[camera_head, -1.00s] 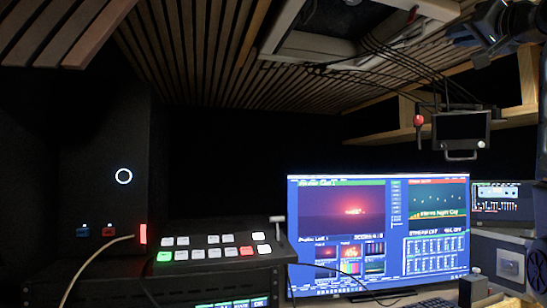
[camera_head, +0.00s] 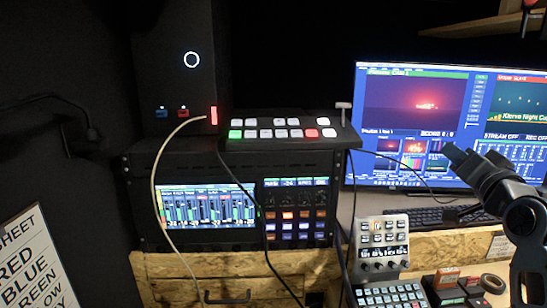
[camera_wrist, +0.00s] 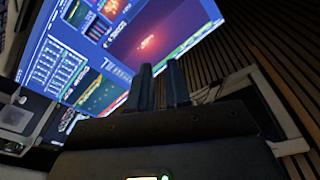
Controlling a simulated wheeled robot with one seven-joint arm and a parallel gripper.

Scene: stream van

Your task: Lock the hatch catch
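The hatch and its catch are not clearly visible now. In the wrist view, a pale frame (camera_wrist: 283,112) beside the slatted ceiling at the right may be part of the hatch opening; I see no catch on it. My gripper (camera_head: 468,152) is at the right of the head view, in front of the large monitor. In the wrist view, its two dark fingers (camera_wrist: 160,68) stand close together with a narrow gap and nothing between them.
The large monitor (camera_head: 420,75) is behind my gripper. A button switcher (camera_head: 290,142) sits on a rack unit (camera_head: 145,175) at centre left, with a cable hanging in front. A control panel (camera_head: 383,240) stands on the wooden desk. A red object (camera_head: 530,4) is cut off at the top edge.

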